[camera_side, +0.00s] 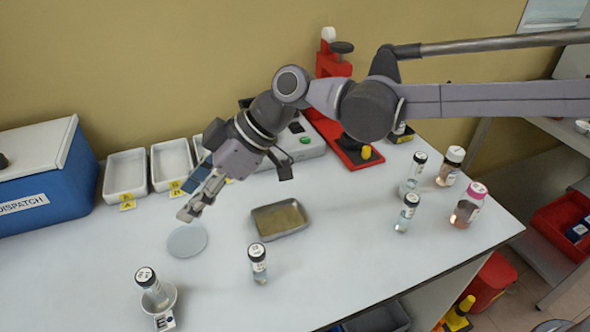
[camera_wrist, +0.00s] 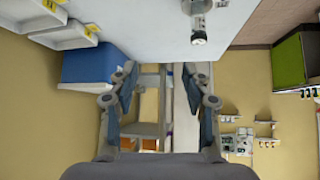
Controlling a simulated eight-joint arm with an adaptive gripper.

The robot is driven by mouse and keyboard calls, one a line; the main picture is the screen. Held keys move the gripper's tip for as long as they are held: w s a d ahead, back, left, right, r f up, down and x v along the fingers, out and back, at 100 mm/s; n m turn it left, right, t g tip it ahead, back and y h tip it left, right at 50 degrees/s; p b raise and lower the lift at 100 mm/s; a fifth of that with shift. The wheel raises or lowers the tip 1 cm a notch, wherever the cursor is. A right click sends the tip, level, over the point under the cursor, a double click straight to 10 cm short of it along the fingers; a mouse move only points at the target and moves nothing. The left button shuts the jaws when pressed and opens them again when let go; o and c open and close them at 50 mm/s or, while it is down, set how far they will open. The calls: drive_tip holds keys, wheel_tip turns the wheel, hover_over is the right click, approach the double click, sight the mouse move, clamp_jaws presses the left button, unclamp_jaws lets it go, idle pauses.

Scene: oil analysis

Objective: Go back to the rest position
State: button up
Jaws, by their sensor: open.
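My gripper (camera_side: 196,200) is in the air above the white table, near the round pale disc (camera_side: 187,240). It points down and to the left in the side view. In the wrist view my gripper (camera_wrist: 158,82) shows its two fingers wide apart with nothing between them. A capped vial (camera_side: 152,287) stands tilted in a small white dish (camera_side: 172,305) marked E at the table's front left. A vial in a holder also shows at the top of the wrist view (camera_wrist: 199,22). Another capped vial (camera_side: 258,264) stands alone on the table to the right of my gripper.
A metal tray (camera_side: 262,234) lies mid-table. White bins (camera_side: 125,190) and the blue DISPATCH box (camera_side: 48,205) stand at the back left. A red stand (camera_side: 345,150) rises behind under my arm. Several vials (camera_side: 407,212) stand at the right. The front middle is clear.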

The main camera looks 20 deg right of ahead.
wheel_tip(320, 180, up, 5)
drive_tip(key=s+d+m+t+h, duration=0.1)
drive_tip(key=s+d+m+t, duration=0.1)
drive_tip(key=d, duration=0.5)
drive_tip(key=s+d+m+t+h, duration=0.1)
drive_tip(key=s+d+m+t, duration=0.1)
drive_tip(key=d+m, duration=0.3)
drive_tip(key=shift+s+d+r+t+h, duration=0.15)
drive_tip(key=shift+s+d+t+h, duration=0.3)
drive_tip(key=shift+d, duration=0.75)
